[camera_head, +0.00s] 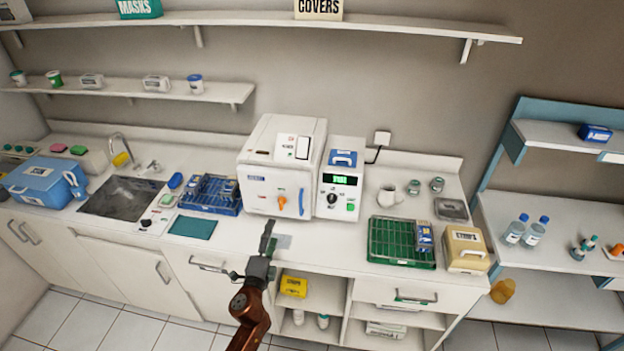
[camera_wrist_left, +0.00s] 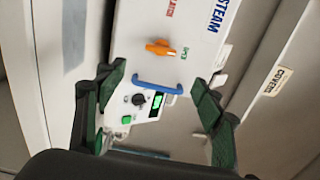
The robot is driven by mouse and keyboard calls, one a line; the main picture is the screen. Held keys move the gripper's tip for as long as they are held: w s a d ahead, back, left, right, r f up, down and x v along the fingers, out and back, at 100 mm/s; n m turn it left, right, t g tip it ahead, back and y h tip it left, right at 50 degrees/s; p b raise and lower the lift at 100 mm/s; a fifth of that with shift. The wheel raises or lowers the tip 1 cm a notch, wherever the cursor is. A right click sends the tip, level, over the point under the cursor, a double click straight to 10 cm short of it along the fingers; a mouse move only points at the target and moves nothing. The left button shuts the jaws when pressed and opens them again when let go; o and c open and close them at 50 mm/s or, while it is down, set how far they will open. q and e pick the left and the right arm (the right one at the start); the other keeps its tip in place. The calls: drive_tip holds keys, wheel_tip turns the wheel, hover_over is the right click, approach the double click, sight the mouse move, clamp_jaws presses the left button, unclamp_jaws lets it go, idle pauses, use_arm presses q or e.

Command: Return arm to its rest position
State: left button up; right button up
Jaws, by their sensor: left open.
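My left gripper (camera_head: 268,240) is in the head view, in front of the counter edge, below the white sterilizer box (camera_head: 272,165). Its reddish-brown arm comes up from the bottom of the picture. In the left wrist view the two dark green fingers of my left gripper (camera_wrist_left: 160,95) are spread apart with nothing between them. Past the fingers the wrist view shows the sterilizer front with its orange knob (camera_wrist_left: 160,47) and blue handle (camera_wrist_left: 157,85), and a control unit (camera_wrist_left: 133,108) with a green display. My right gripper is not in view.
The counter holds a blue rack (camera_head: 211,194), a green tray (camera_head: 390,241) with a blue box, and a cream box (camera_head: 465,249). A sink (camera_head: 121,197) lies left. A drawer handle (camera_head: 208,264) is near my left gripper. An open shelf bay with a yellow box (camera_head: 293,286) is below the counter.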

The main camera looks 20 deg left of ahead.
use_arm(q)
drive_tip(key=s+a+f+n+g+y, duration=0.1)
drive_tip(key=s+a+f+n+g, duration=0.2)
drive_tip(key=s+f+n, duration=0.3)
drive_tip(key=s+a+f+n+g+y, duration=0.1)
drive_tip(key=s+a+f+n+g, duration=0.1)
drive_tip(key=s+f+n+g, duration=0.35)
drive_tip(key=s+d+f+n+g+h, duration=0.1)
drive_tip(key=s+d+f+g+h, duration=0.15)
drive_tip(key=s, duration=0.55)
drive_tip(key=s+d+f+n+g+h, duration=0.1)
drive_tip(key=s+d+f, duration=0.25)
drive_tip(key=s, duration=0.35)
drive_tip(key=s+d+f+n+g+h, duration=0.2)
drive_tip(key=s+d, duration=0.2)
drive_tip(key=s, duration=0.4)
wheel_tip(320, 180, down, 29)
drive_tip(key=s+d+g, duration=0.1)
drive_tip(key=s, duration=0.1)
drive_tip(key=s+f+m+g, duration=0.1)
drive_tip(key=s+f, duration=1.6)
drive_tip(key=s, duration=0.2)
drive_tip(key=shift+d+f+g, duration=0.2)
drive_tip(key=shift+f+g, duration=0.1)
